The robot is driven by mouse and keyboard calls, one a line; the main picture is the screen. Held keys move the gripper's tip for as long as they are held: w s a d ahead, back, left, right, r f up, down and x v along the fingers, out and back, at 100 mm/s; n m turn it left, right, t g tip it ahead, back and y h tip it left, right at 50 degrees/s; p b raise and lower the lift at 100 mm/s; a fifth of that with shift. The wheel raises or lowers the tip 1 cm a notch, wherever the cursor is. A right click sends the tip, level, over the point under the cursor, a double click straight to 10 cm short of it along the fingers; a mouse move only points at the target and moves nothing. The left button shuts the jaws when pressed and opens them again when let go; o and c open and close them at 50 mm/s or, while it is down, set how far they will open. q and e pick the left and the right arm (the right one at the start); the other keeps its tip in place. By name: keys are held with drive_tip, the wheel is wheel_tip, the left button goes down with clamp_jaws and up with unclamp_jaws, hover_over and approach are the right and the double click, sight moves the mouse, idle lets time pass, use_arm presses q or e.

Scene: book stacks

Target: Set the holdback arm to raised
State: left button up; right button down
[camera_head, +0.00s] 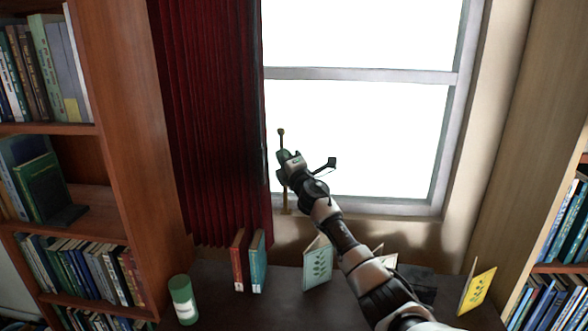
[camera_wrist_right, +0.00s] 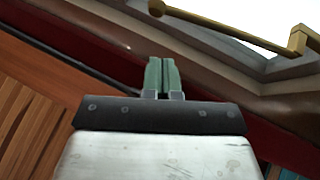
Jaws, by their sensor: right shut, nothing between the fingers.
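The holdback arm (camera_head: 281,134) is a thin brass rod with a ball end, beside the red curtain (camera_head: 208,110) at the window's left edge. In the head view it stands upright, ball end at the top, its lower end at a brass bracket (camera_head: 286,211). My right gripper (camera_head: 284,154) overlaps the rod's middle and hides part of it. In the wrist view the brass rod (camera_wrist_right: 215,25) runs past the far side of my right gripper's green fingertips (camera_wrist_right: 162,75), which are shut together and empty, with a visible gap to the rod. My left gripper is out of view.
A dark desk (camera_head: 215,305) below the window holds a green can (camera_head: 183,299), a red book (camera_head: 238,262), a teal book (camera_head: 257,262), a pale leaf-patterned book (camera_head: 317,264) and a yellow one (camera_head: 477,291). Bookcases (camera_head: 135,110) stand on both sides.

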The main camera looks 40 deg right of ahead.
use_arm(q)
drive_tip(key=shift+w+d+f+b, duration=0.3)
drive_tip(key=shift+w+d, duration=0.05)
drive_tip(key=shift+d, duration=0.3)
use_arm(e)
drive_tip(key=s+a, duration=0.2)
drive_tip(key=s, duration=0.4)
drive_tip(key=shift+s+a+f, duration=0.15)
drive_tip(key=shift+s+f, duration=0.05)
drive_tip(key=shift+f, duration=0.2)
drive_tip(key=shift+r, duration=0.1)
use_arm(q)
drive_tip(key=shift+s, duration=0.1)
use_arm(e)
drive_tip(key=shift+s+a, duration=0.1)
